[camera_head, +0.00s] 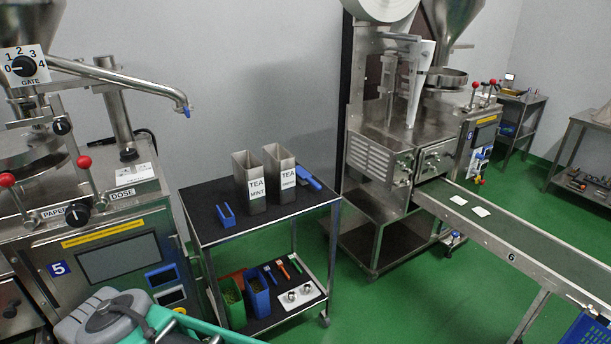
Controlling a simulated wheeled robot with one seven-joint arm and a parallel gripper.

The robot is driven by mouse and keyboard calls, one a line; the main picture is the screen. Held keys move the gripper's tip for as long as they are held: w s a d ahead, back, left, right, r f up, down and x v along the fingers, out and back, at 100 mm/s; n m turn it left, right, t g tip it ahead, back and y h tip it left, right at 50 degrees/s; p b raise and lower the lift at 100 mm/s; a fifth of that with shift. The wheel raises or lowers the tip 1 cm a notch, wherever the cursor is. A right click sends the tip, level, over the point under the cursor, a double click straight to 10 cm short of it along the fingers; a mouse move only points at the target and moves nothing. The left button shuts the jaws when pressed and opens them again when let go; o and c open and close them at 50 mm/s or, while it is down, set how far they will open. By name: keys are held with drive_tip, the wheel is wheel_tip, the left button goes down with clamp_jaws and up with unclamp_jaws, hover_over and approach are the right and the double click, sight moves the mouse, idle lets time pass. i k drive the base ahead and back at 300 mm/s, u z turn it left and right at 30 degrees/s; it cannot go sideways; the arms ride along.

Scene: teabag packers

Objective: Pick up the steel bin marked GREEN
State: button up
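Two tall, open-topped steel bins stand upright side by side on the top shelf of a dark-topped cart. The left steel bin (249,204) has a white label reading TEA MINT. The right steel bin (280,204) has a label reading TEA above a smaller blurred word that looks like GREEN. The right bin stands slightly farther back, and the two are very close together. The contents of both are hidden. My gripper is not in view.
The cart's top shelf (285,223) is bare in front.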

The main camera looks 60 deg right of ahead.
sight(280, 163)
drive_tip(key=z, duration=3.4)
drive_tip(key=i, duration=0.85)
drive_tip(key=u, duration=2.9)
drive_tip(key=i, duration=0.5)
drive_tip(key=z, duration=0.05)
